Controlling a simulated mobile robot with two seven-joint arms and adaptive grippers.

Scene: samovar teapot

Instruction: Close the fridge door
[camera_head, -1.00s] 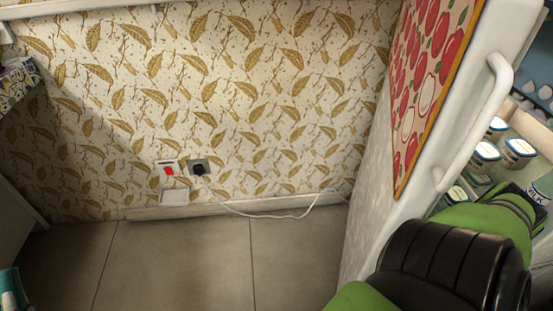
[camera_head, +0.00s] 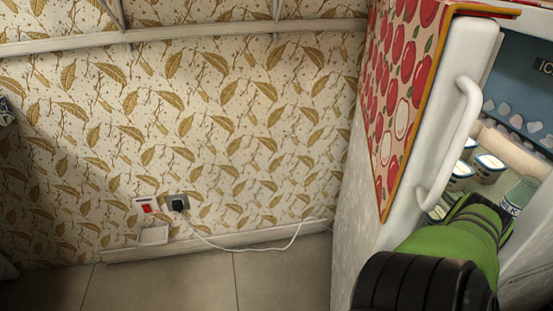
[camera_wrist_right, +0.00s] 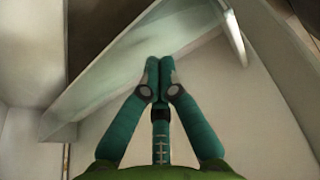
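The white fridge door (camera_head: 375,225) stands open at the right of the head view. It has a long white handle (camera_head: 463,130) and a red apple-pattern panel with an orange edge. My green and black right arm comes up from the bottom right, on the open-fridge side of the door. The arm hides the lower part of the door edge. In the right wrist view my right gripper (camera_wrist_right: 158,75) has its teal fingertips together with nothing between them, in front of pale panels. I cannot tell whether it touches them. My left gripper is out of view.
The lit fridge interior behind the door holds several small lidded tubs (camera_head: 488,167) and a milk bottle (camera_head: 516,197) near my right arm. A leaf-papered wall (camera_head: 200,110) stands behind, with a plug and white cable (camera_head: 240,249). The tiled floor left of the door is clear.

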